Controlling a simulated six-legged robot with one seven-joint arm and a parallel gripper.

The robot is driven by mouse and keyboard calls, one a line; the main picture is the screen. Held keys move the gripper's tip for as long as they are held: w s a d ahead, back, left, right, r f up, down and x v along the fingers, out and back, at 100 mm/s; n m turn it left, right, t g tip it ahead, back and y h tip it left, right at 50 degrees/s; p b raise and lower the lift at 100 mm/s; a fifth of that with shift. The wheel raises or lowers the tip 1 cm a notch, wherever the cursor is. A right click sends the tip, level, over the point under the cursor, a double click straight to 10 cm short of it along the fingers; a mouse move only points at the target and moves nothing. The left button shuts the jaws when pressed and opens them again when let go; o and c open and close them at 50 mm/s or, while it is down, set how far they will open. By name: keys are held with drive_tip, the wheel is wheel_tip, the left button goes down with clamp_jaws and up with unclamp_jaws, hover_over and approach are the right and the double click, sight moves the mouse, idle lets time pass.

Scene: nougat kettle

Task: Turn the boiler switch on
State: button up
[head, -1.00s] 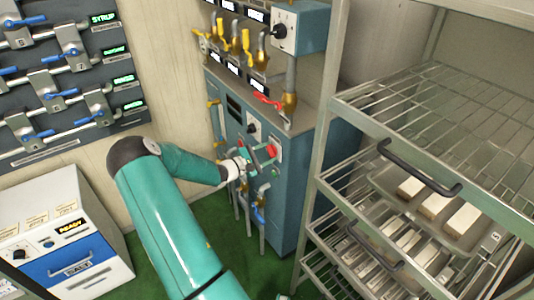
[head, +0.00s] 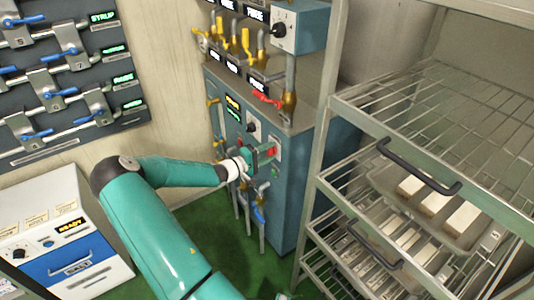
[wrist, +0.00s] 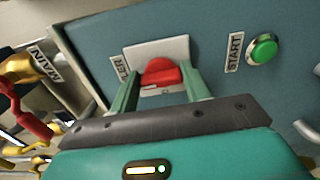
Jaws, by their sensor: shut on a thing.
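The boiler switch (wrist: 160,72) is a red rocker-like piece on a pale plate (wrist: 172,47), with a partly hidden label ending in "ER". In the head view the red switch (head: 271,151) shows at the upper front of the blue boiler cabinet (head: 283,205). My gripper (wrist: 160,84) is shut on the switch, one green finger on each side of it. In the head view my gripper (head: 261,156) reaches the cabinet front from the left. A small display (head: 232,106) on the cabinet is lit with yellow and green text.
A green START button (wrist: 262,49) sits right of the switch. A black knob (head: 252,127) is on the cabinet to the left. Yellow and red valves (head: 262,94) stand above, and pipes with a blue valve (head: 259,214) below. A metal rack (head: 335,165) stands close on the right.

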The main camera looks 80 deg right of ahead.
idle(0.4)
drive_tip(key=o, duration=1)
drive_tip(key=v, duration=1.4)
drive_tip(key=shift+d, duration=0.1)
